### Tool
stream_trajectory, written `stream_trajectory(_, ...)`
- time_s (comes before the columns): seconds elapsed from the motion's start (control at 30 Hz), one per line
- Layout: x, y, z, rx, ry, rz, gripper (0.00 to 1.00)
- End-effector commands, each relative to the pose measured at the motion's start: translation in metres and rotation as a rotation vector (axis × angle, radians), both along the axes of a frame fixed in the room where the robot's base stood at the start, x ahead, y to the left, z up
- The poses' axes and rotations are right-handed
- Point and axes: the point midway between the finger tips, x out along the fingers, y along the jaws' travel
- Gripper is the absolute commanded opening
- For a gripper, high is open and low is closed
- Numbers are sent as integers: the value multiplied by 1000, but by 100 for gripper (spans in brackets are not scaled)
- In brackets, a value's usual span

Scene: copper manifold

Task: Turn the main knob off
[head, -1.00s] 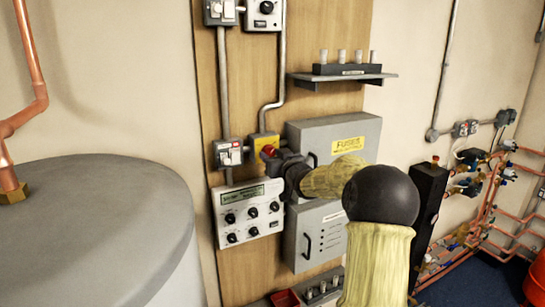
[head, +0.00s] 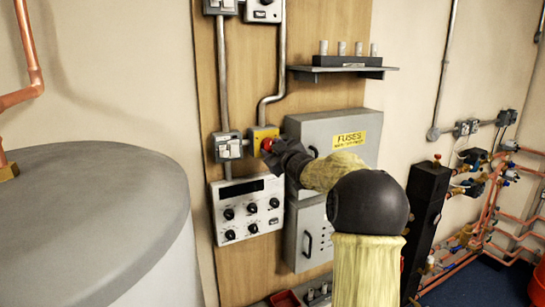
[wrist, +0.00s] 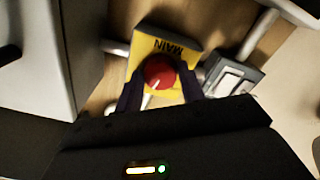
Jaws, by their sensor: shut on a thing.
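The main knob (head: 266,144) is a red round knob on a yellow box (head: 257,134) on the wooden wall board. In the wrist view, the red knob (wrist: 159,70) sits on the yellow plate (wrist: 176,47), which is marked "MAIN" and appears upside down. My gripper (wrist: 160,82) is shut on the knob, with one dark finger on each side of it. In the head view, my gripper (head: 274,151) reaches the knob from the right and hides part of it. The knob's exact angle is hard to tell.
A white control panel (head: 247,218) with black dials hangs below; its display (head: 240,189) is dark. A grey switch box (head: 228,147) is left of the knob. The grey fuse box (head: 310,128) is close on the right. A large grey tank (head: 80,240) fills the lower left.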

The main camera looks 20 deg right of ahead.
Motion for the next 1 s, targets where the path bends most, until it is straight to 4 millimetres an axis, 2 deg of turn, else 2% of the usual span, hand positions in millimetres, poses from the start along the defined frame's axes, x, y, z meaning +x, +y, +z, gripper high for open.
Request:
stream_trajectory(0.7,0,0,-2,-680,-24,2,16)
stream_trajectory(1.0,0,0,-1,-915,-32,2,16)
